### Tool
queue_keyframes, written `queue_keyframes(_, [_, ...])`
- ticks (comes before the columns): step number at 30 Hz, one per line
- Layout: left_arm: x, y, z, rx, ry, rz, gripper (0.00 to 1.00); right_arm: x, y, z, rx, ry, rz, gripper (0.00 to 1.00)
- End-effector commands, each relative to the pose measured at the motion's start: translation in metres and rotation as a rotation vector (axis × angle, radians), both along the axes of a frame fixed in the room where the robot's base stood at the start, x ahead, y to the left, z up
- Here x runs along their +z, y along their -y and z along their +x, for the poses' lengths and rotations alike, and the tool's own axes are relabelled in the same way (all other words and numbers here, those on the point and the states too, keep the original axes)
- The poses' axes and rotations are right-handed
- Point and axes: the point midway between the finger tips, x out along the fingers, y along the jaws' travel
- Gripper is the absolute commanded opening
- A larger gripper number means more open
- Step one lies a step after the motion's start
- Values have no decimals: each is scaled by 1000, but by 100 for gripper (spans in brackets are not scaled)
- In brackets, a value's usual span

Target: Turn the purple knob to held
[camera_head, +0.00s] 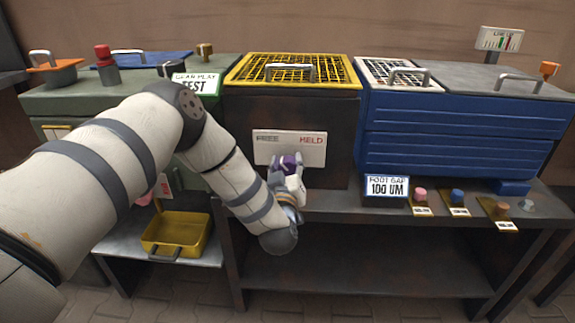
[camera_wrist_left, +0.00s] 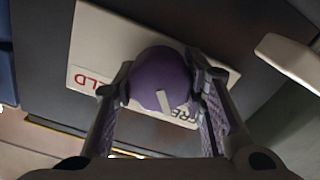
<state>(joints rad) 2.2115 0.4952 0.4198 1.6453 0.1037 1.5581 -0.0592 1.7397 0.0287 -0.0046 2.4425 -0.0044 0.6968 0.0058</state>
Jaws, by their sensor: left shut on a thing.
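My left gripper (camera_head: 290,169) is shut on the knob. In the left wrist view, the round purple knob (camera_wrist_left: 158,76) lies between the two fingers of my left gripper (camera_wrist_left: 160,92). There the plate (camera_wrist_left: 105,38) appears upside down behind it, partly hidden. A white mark (camera_wrist_left: 164,101) on the knob points down and slightly right, toward the FREE lettering. My right gripper is out of view.
A yellow mesh lid (camera_head: 250,70) tops the dark cabinet. A blue cabinet (camera_head: 450,140) stands to the right, with a 100 UM sign (camera_head: 386,188) and several coloured pegs on the ledge. A yellow tray (camera_head: 177,232) sits low at the left, near my arm.

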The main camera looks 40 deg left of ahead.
Motion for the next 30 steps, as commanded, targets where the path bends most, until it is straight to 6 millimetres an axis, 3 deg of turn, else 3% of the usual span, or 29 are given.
queue_keyframes(11, [3,2,1,-3,-93,154,10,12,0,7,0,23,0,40])
queue_keyframes(30, [1,4,2,-2,-410,671,10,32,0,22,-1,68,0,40])
